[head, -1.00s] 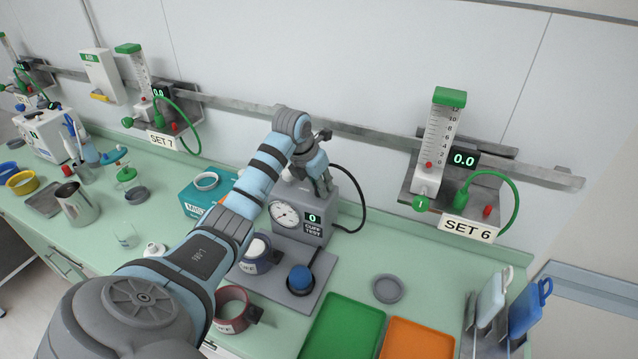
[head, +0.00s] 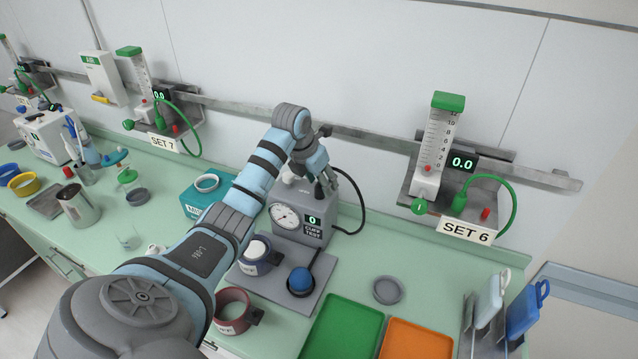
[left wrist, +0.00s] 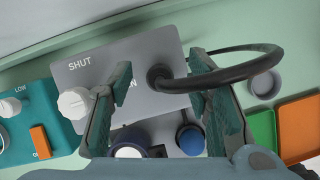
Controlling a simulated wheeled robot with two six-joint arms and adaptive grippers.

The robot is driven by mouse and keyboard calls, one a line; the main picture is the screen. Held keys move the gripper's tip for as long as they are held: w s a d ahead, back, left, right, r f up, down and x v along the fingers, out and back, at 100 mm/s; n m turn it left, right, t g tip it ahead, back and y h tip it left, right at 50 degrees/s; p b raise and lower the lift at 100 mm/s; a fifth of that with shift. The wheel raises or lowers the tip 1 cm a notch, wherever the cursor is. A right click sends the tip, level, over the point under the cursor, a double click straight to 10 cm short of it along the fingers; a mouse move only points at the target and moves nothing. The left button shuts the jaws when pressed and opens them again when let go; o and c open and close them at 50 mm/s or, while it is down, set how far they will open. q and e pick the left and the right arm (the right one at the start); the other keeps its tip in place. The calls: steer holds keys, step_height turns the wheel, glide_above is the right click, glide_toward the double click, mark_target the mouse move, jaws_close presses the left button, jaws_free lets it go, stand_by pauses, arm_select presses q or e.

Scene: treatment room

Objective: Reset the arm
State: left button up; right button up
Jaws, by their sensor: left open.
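My left arm reaches across the head view from the lower left. My left gripper (head: 328,187) is over the top of the grey cuff test box (head: 290,233), near its right end. In the left wrist view the left gripper (left wrist: 160,95) is open, its fingers spread above the box top (left wrist: 140,55) with nothing between them held. A white knob (left wrist: 75,102) beside the word SHUT is left of the left finger. A black hose (left wrist: 255,62) comes out of a fitting (left wrist: 160,77) between the fingers. The right gripper is not in view.
A blue bulb (head: 300,280) and a cuff (head: 258,256) lie before the box; another cuff (head: 232,308) is nearer. Green (head: 342,330) and orange (head: 416,340) trays are at right. A flowmeter (head: 434,150) marked SET 6 hangs on the wall rail.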

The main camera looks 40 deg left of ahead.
arm_select(q)
steer(key=shift+r, duration=2.6)
